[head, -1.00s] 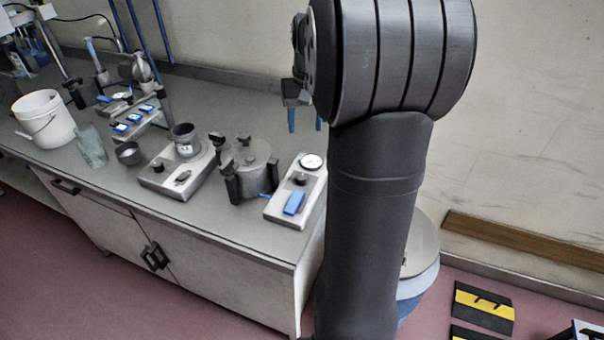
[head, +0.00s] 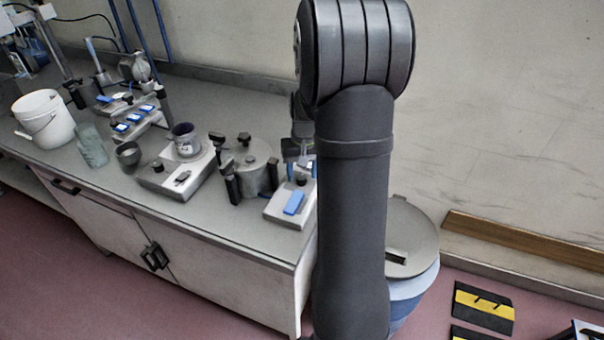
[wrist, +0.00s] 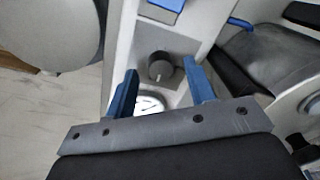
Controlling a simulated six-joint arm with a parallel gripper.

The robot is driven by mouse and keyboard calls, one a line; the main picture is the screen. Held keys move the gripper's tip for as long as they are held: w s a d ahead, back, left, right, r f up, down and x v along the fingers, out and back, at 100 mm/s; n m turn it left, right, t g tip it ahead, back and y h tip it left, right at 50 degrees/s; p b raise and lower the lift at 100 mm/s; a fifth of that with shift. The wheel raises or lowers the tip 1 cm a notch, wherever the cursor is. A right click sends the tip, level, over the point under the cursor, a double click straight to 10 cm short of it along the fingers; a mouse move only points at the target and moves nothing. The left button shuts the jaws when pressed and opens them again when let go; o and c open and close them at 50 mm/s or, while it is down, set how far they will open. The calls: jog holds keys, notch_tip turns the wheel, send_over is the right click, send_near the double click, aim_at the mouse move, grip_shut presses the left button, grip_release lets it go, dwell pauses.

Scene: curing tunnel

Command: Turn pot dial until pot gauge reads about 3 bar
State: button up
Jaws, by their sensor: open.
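The pot dial (wrist: 161,67) is a dark round knob with a pale mark, on a light grey control box (head: 275,211). In the wrist view it lies between and just beyond the blue fingertips of my gripper (wrist: 160,72), which is open and holds nothing. The white pot gauge (wrist: 150,103) is partly covered by my gripper, and its reading cannot be made out. In the head view my gripper (head: 301,170) hangs over the back of the box and hides the gauge. The grey pot (head: 256,172) stands left of the box.
A blue rocker (head: 293,203) is on the box's front. Another grey unit (head: 160,184) with a dark cup (head: 186,139) stands left of the pot. A white bucket (head: 45,119) is far left. A lidded drum (head: 412,246) stands on the floor to the right.

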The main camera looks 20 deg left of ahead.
jog(key=shift+f, duration=0.6)
jog(key=c, duration=1)
jog(key=shift+m, duration=0.3)
